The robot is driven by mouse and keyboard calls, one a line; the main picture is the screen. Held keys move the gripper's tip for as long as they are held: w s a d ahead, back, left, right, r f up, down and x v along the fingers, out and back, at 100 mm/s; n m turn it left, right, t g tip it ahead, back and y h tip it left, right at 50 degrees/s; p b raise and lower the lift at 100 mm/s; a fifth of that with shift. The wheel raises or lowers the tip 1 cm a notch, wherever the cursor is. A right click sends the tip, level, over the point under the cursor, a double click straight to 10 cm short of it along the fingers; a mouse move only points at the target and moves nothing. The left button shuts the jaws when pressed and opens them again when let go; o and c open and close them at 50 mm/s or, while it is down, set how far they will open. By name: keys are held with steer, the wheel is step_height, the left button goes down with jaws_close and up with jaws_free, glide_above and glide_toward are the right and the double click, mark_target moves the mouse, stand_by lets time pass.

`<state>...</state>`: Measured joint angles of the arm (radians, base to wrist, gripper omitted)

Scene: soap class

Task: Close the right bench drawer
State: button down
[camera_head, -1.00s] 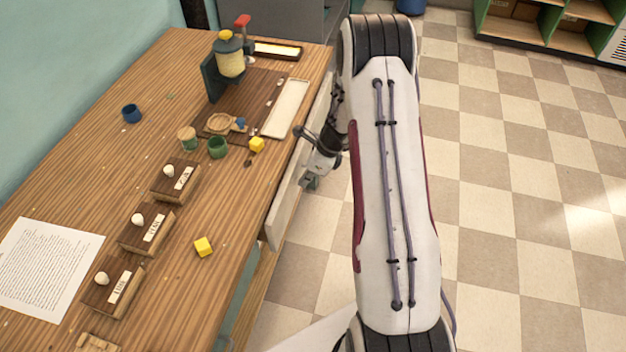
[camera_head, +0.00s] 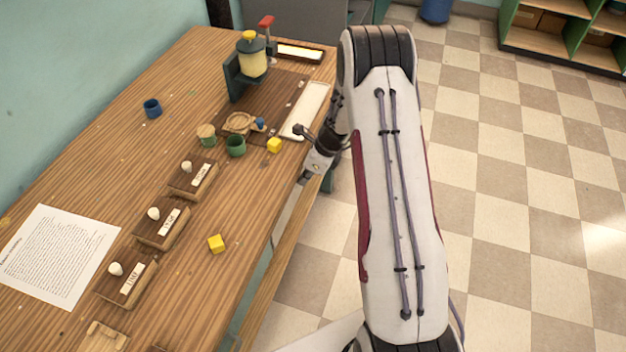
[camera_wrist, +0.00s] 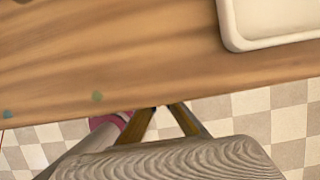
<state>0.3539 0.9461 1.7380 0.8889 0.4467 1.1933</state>
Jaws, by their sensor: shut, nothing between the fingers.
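The pale front of the bench drawer (camera_head: 289,213) shows as a narrow strip just below the bench's right edge in the head view. It lies close to the bench; whether it is fully flush I cannot tell, as my arm and gripper hide its far part. My gripper (camera_head: 306,178) is at the outer side of the drawer front, pointing down, shut and empty. Contact with the front is not clear.
A white tray (camera_head: 303,110) lies on the bench top near its right edge. The checkered floor to the right is open.

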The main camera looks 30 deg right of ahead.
steer(key=shift+w+a+r, duration=0.1)
steer(key=shift+w+a, duration=0.15)
steer(key=shift+w, duration=0.05)
steer(key=s+d+r, duration=0.6)
steer(key=r, duration=0.3)
stand_by(0.9)
stand_by(0.6)
